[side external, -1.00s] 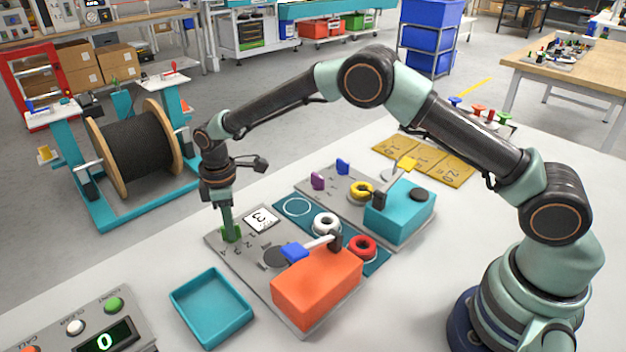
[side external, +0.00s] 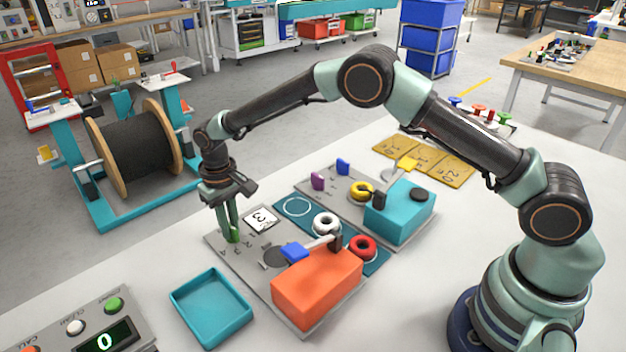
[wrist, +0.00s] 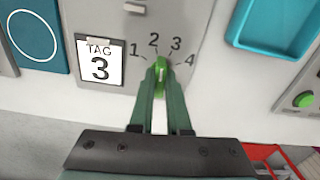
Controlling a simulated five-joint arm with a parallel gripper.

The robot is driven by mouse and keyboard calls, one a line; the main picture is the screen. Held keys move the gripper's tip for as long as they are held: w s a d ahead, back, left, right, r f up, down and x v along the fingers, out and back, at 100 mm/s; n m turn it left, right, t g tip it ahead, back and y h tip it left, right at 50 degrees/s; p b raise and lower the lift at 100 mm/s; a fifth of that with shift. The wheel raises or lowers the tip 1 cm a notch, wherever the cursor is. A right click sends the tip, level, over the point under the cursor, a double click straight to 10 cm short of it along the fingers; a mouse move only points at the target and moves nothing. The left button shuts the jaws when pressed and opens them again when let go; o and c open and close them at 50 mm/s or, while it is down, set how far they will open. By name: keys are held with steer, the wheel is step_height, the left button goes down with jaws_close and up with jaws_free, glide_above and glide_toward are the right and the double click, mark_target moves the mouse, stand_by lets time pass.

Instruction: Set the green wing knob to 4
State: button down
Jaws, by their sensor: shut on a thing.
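The green wing knob (wrist: 160,77) sits on a grey panel (wrist: 200,15) below a printed arc of the numbers 1 to 4. A pale line on the knob runs nearly upright in the wrist view, toward the space around 2 and 3; I cannot tell its exact setting. My gripper (wrist: 160,88) is shut on the knob, with one green finger on each side. In the side view, my gripper (side external: 231,236) reaches down to the knob (side external: 233,235) at the panel's left corner. A card reading TAG 3 (wrist: 98,50) is beside the numbers.
An orange box (side external: 317,288) with a blue-ended lever (side external: 296,251) stands on the same panel. A teal tray (side external: 211,307) lies in front of it. A button box (side external: 95,325) showing 0 is at the lower left. A second panel with a teal box (side external: 400,212) is behind.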

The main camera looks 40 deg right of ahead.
steer(key=shift+m, duration=0.5)
steer(key=m, duration=0.5)
steer(key=shift+m, duration=0.3)
steer(key=m, duration=0.6)
steer(key=c, duration=0.9)
jaws_free()
steer(key=shift+r, duration=3.5)
